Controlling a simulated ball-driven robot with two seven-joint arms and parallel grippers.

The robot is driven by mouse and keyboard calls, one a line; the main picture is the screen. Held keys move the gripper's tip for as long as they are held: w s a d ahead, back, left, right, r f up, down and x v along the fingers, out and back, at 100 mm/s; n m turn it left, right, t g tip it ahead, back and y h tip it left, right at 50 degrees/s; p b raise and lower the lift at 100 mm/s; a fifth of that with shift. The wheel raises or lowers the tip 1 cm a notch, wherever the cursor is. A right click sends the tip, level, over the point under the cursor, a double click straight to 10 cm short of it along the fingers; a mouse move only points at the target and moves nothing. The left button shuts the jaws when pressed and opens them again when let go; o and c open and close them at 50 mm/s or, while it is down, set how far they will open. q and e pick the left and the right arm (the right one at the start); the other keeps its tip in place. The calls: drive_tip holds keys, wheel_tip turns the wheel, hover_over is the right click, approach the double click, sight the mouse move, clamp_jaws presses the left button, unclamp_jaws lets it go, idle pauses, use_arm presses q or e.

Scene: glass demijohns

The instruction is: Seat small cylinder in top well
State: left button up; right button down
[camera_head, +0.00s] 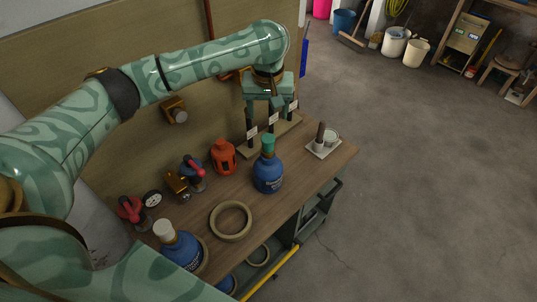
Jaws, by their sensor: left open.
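My left gripper (262,128) points down over the wooden strip (251,153) with white labels, at the back of the bench. It is open, and no object shows between its dark fingers. Part of the strip is hidden behind the gripper, and I cannot make out any wells in it. A slim grey-brown cylinder (320,133) stands upright on a pale square tray (316,153) near the right end of the bench, apart from the gripper and to its right. I cannot tell whether it is the small cylinder. My right gripper is not in view.
A blue demijohn (268,178) with a green top stands in front of the strip. An orange lantern-like object (223,157), a ring (214,222) and another blue bottle (182,250) stand farther left. A round tin (333,137) shares the tray.

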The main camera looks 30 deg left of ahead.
use_arm(q)
drive_tip(key=b, duration=0.4)
hover_over(268, 146)
drive_tip(key=f, duration=0.5)
drive_tip(key=shift+w+a+f, duration=0.15)
drive_tip(key=shift+w+f, duration=0.15)
drive_tip(key=shift+f, duration=0.05)
drive_tip(key=f, duration=0.1)
drive_tip(key=f+b, duration=0.1)
drive_tip(key=f, duration=0.1)
drive_tip(key=w+f+b, duration=0.1)
drive_tip(key=shift+a+f, duration=0.25)
drive_tip(key=shift+f, duration=0.4)
wheel_tip(268, 146, down, 5)
drive_tip(key=b, duration=0.4)
drive_tip(key=shift+w+a+f, duration=0.1)
drive_tip(key=shift+w, duration=0.05)
drive_tip(key=shift+r, duration=0.2)
clamp_jaws()
drive_tip(key=shift+r, duration=0.1)
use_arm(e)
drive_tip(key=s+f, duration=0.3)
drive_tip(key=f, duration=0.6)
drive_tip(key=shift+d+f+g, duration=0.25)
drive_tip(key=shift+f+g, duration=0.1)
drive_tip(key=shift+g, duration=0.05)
